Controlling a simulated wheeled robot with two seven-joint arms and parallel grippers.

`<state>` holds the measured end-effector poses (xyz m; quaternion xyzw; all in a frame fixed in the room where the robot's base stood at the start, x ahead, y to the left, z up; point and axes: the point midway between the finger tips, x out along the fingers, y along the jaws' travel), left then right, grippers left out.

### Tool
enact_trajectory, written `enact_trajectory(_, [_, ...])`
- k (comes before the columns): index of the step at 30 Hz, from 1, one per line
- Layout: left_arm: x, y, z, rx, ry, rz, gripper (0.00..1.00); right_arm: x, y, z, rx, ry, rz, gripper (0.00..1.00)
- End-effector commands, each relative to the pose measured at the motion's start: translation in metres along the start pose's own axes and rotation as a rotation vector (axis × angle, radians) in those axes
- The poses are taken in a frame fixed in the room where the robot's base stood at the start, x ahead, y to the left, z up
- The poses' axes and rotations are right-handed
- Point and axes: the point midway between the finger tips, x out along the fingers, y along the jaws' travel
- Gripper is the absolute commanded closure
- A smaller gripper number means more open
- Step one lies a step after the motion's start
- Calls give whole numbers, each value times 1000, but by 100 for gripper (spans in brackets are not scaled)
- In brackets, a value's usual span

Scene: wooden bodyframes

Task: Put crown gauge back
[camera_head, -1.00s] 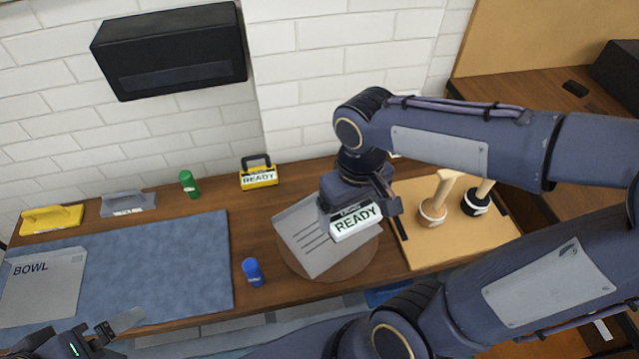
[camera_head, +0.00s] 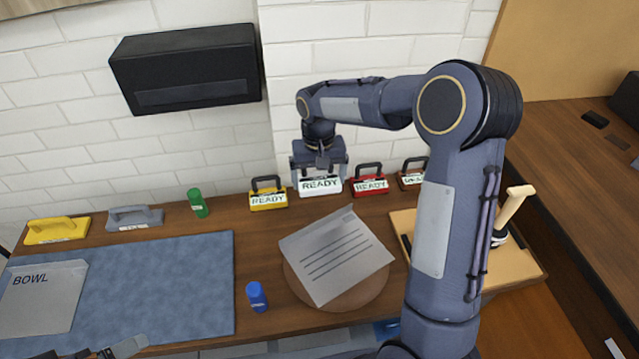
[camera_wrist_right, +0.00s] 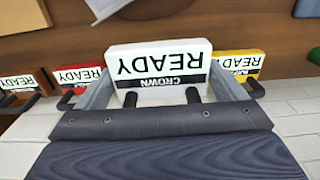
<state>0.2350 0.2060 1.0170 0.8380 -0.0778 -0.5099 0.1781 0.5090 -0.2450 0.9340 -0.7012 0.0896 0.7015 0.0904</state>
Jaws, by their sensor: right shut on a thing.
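The crown gauge (camera_head: 320,185) is a white block with a "READY" label, and its "CROWN" strip reads upside down in the right wrist view (camera_wrist_right: 160,66). My right gripper (camera_head: 320,162) is shut on its dark handle and holds it upright at the back of the wooden bench. It is in the row between the yellow gauge (camera_head: 268,196) and the red gauge (camera_head: 369,183). I cannot tell whether its base touches the bench. My left gripper (camera_head: 108,352) shows only partly at the bottom left edge, apart from the gauges.
A brown gauge (camera_head: 412,176) stands right of the red one. A grey sheet (camera_head: 345,262) lies on a round board (camera_head: 372,290). A green can (camera_head: 198,204) and a blue can (camera_head: 256,297) stand on the bench. The tiled wall (camera_head: 300,60) is close behind.

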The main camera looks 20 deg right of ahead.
Motion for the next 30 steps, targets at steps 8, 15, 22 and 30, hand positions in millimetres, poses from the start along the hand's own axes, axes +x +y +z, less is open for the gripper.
enact_trajectory(8, [-9, 4, -5, 0, 0, 0, 0, 46, 9, -43, -1, -1, 0, 39])
enact_trajectory(15, [-11, 5, -6, 0, 0, 0, 0, 60, 11, -55, -1, 1, 0, 39])
enact_trajectory(22, [-14, 6, -7, 0, 0, 0, 0, 90, 12, -56, -3, -1, 0, 39])
enact_trajectory(30, [-13, 6, -7, 0, 0, 0, 0, 93, 12, -57, -2, 2, 0, 39])
